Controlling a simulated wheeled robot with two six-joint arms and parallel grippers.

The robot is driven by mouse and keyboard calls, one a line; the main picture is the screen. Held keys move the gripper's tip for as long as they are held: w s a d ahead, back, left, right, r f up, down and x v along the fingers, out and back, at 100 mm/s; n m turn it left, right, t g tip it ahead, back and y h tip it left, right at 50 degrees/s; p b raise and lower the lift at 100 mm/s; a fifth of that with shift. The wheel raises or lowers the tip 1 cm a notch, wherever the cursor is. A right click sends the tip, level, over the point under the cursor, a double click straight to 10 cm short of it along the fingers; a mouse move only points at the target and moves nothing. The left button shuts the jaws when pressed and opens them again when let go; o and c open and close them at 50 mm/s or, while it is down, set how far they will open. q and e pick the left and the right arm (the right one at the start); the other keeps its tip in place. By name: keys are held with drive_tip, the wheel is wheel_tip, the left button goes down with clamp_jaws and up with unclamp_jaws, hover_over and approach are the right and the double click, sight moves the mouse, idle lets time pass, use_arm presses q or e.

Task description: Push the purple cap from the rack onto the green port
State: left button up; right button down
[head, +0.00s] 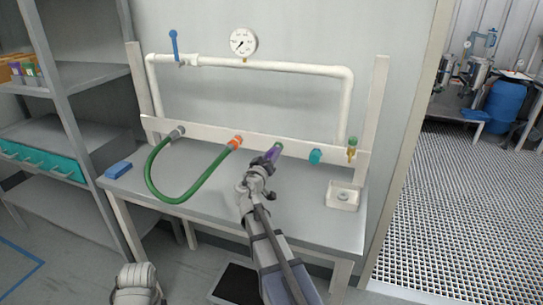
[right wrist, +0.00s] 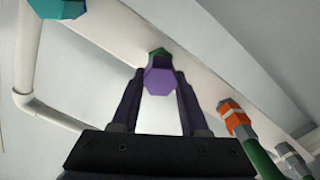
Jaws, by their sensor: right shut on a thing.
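The purple cap (head: 270,154) is between the fingers of my right gripper (head: 267,160), at the white rail on the back of the bench. In the right wrist view the cap (right wrist: 160,80) sits between the two dark fingertips (right wrist: 159,83), which are shut on it. The green port (head: 280,146) shows just beyond the cap, and a green edge of it (right wrist: 157,52) shows behind the cap in the right wrist view. The cap is lined up with the port; I cannot tell how far it is on. A small white rack (head: 343,196) stands at the bench's right. My left gripper is not in view.
A green hose (head: 185,198) loops from a grey fitting (head: 177,132) to an orange fitting (head: 235,142), left of my gripper. A teal cap (head: 315,156) and a green-topped brass valve (head: 352,148) are to the right.

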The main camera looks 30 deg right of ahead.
drive_tip(key=shift+x, duration=1.15)
drive_tip(key=shift+c, duration=1.7)
unclamp_jaws()
drive_tip(key=shift+a, duration=0.1)
drive_tip(key=v, duration=0.7)
drive_tip(key=shift+s+a, duration=0.25)
drive_tip(key=shift+s, duration=0.05)
